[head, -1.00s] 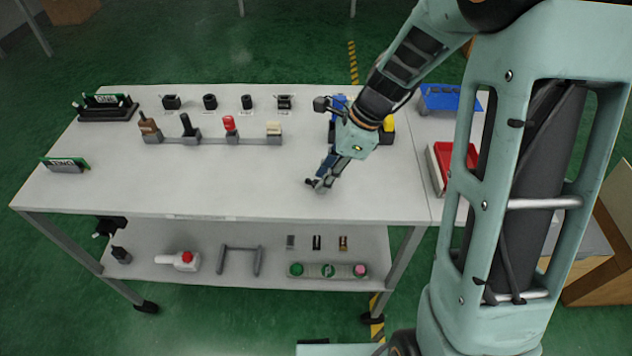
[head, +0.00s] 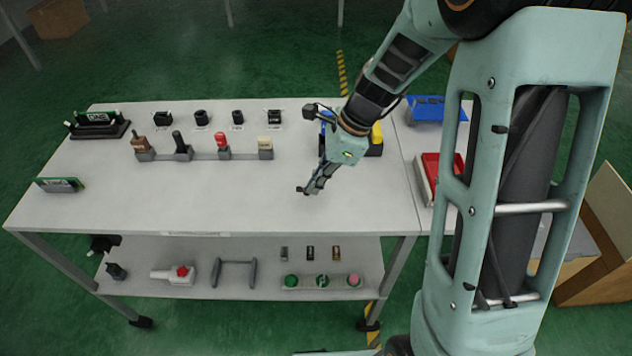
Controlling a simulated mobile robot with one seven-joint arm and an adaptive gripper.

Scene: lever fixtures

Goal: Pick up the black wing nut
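Several small black parts stand in a labelled row at the back of the white table: a blocky one (head: 163,118), two rounder ones (head: 201,118) (head: 238,118) and a wider one (head: 274,117). They are too small for me to tell which is the black wing nut. My gripper (head: 305,190) is low over the right middle of the table, in front of and to the right of that row, apart from it. Its fingers are small and dark, and whether they are open is unclear. I see nothing held.
A grey rail (head: 200,156) with brown, black, red and cream handles stands before the row. Blue and yellow items (head: 376,140) are partly behind my arm. A red tray (head: 430,172) and blue tray (head: 438,110) are right. The table's (head: 200,210) front middle is clear.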

